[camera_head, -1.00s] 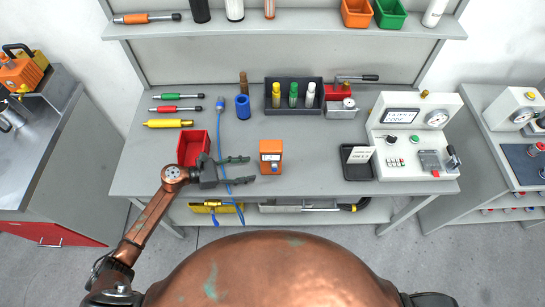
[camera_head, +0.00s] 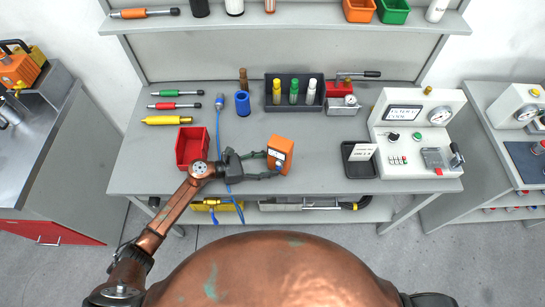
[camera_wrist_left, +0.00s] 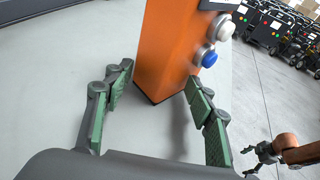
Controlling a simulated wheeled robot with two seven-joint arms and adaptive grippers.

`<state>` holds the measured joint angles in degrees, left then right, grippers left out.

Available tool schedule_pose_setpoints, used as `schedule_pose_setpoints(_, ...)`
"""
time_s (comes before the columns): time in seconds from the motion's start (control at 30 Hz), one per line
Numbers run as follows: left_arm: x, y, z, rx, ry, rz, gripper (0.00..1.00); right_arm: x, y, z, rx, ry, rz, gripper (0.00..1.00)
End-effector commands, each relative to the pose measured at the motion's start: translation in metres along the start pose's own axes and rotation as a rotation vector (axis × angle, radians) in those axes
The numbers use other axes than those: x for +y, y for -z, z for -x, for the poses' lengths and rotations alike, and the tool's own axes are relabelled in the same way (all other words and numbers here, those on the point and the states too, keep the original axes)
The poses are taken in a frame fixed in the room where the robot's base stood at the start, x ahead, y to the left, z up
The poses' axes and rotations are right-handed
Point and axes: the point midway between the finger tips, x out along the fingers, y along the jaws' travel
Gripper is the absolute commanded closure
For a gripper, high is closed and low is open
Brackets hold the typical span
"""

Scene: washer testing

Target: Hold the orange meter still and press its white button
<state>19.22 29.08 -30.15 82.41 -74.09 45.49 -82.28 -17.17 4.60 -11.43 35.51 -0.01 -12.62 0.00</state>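The orange meter (camera_head: 280,150) stands on the bench, turned at an angle and seeming slightly tilted in the head view. In the left wrist view the orange meter (camera_wrist_left: 168,50) shows a white round button (camera_wrist_left: 225,30) and a blue one (camera_wrist_left: 206,57) on its right-hand face. My left gripper (camera_head: 274,164) is open, its fingertips on either side of the meter's near end. In the left wrist view a small gap shows at the left fingertip; contact at the right one is unclear. My right gripper (camera_wrist_left: 260,156) hangs low at the right of that view, small, fingers spread.
A red bin (camera_head: 192,147) stands beside my left wrist, with a blue cable (camera_head: 217,135) running by it. A black tray (camera_head: 358,168) with a white card and a white test panel (camera_head: 415,140) stand to the right. Bench between meter and tray is clear.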

Motion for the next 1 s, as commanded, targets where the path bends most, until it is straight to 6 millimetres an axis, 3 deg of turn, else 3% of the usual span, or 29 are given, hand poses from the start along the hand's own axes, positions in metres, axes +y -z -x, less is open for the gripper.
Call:
schedule_pose_setpoints(0.13, -0.0004, -0.0007, -0.0003, -0.001, 0.001, -0.001, 0.51, -0.004, 0.0012, -0.0001, 0.002, 0.004, -0.002, 0.25)
schedule_pose_setpoints(0.83, -0.0002, -0.0009, -0.0002, -0.001, 0.001, -0.001, 0.99, 0.0008, 0.0004, 0.0003, 0.001, -0.001, 0.001, 0.25)
schedule_pose_setpoints(1.0, -0.0003, -0.001, -0.0002, -0.001, 0.001, -0.001, 1.0, 0.0025, 0.0, 0.0005, 0.0, -0.002, 0.002, 0.25)
